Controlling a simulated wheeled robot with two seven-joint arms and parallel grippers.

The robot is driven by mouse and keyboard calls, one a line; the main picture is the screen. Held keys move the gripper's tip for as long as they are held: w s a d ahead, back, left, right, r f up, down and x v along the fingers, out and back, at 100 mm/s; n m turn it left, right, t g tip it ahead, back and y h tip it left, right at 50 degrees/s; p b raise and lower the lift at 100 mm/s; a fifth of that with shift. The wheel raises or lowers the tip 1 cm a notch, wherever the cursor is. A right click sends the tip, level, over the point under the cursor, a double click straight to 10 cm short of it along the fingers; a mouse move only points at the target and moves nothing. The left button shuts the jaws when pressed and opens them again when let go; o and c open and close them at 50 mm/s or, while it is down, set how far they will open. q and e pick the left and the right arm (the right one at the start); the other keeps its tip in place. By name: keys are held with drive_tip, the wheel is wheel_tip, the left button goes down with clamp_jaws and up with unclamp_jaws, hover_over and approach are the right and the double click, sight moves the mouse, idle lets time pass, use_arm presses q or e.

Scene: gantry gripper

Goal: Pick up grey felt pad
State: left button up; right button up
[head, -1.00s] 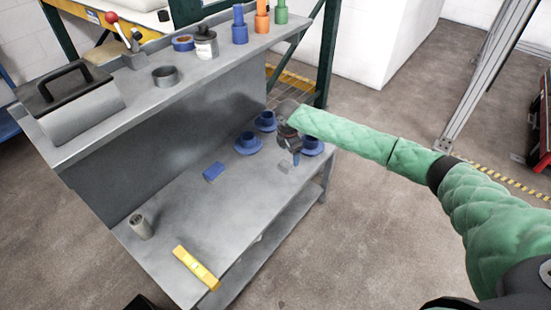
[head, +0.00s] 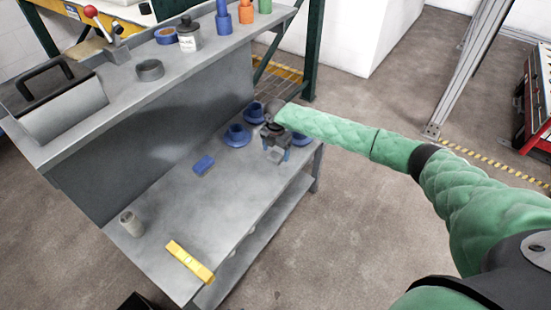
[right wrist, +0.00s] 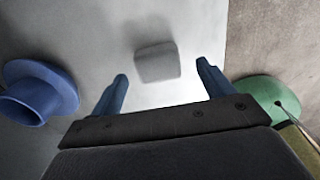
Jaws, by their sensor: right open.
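The grey felt pad (right wrist: 157,62) is a small light-grey block on the bench's lower surface. In the right wrist view it lies just beyond and between my two blue fingertips, apart from them. In the head view the pad (head: 275,156) shows partly between the fingers, close to the bench's right end. My right gripper (head: 276,150) is open and empty above the pad, pointing down; its fingers also show in the right wrist view (right wrist: 162,71). My left gripper is not in view.
Blue flanged parts (head: 237,136) stand beside the gripper; one (right wrist: 38,93) is left of the fingers. A blue block (head: 203,164), a yellow level (head: 190,262) and a grey cylinder (head: 131,223) lie farther along the bench (head: 215,205). A raised shelf (head: 185,75) runs behind.

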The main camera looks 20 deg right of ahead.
sight(275, 155)
wheel_tip(275, 155, down, 3)
drive_tip(key=shift+w+f, duration=0.15)
drive_tip(key=c, duration=1.1)
drive_tip(key=shift+o, duration=0.2)
wheel_tip(275, 155, up, 4)
drive_tip(key=shift+d+r, duration=0.15)
drive_tip(key=shift+r, duration=0.1)
drive_tip(key=s+d+r, duration=0.6)
drive_tip(key=s+d, duration=0.2)
drive_tip(key=shift+r+p, duration=0.3)
